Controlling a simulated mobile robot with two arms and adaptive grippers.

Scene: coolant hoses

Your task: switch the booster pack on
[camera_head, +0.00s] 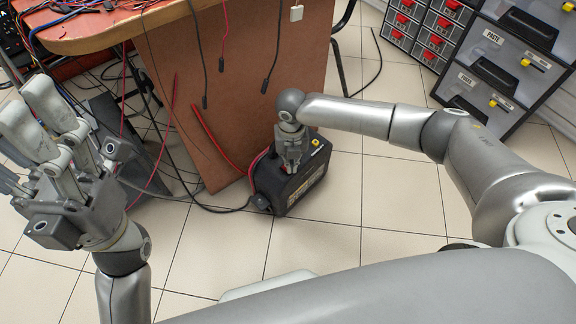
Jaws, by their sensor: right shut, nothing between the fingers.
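The booster pack (305,190) is a black box standing on the tiled floor against the brown side panel of the desk. Red and black cables run to its left side. A small yellow patch shows on its top right. My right gripper (293,168) is at the top of the pack, pointing down, with its fingers shut and nothing held. I cannot tell whether the fingertips touch the pack. The switch is not discernible. My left gripper (50,115) is raised at the left, its fingers spread and empty, away from the pack.
The desk (240,90) with loose hanging cables stands behind the pack. A dark box (140,150) is on the floor under the desk at left. Drawer cabinets (500,60) stand at the upper right. The tiled floor in front of the pack is clear.

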